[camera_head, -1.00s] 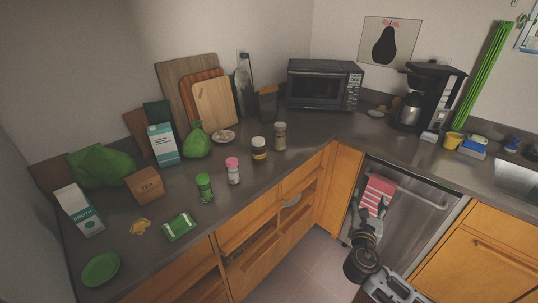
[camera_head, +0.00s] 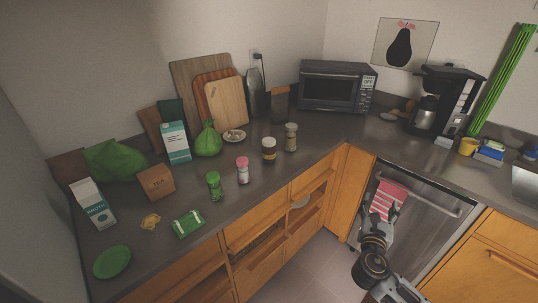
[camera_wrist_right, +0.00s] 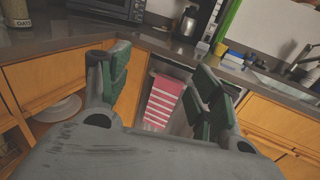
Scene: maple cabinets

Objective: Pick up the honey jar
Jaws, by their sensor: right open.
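My right gripper (camera_head: 381,216) is open and empty, to the right of the jar and out over the floor in front of the dishwasher. In the right wrist view its green-padded fingers (camera_wrist_right: 165,85) are spread apart with nothing between them. The honey jar is not in that view. My left gripper is not in view.
A green-lidded shaker (camera_head: 215,186), a tea box (camera_head: 156,183) and cartons stand further left. Cutting boards (camera_head: 227,103) lean at the wall behind. A microwave (camera_head: 336,85) fills the corner. The counter's front edge lies between my right gripper and the jar.

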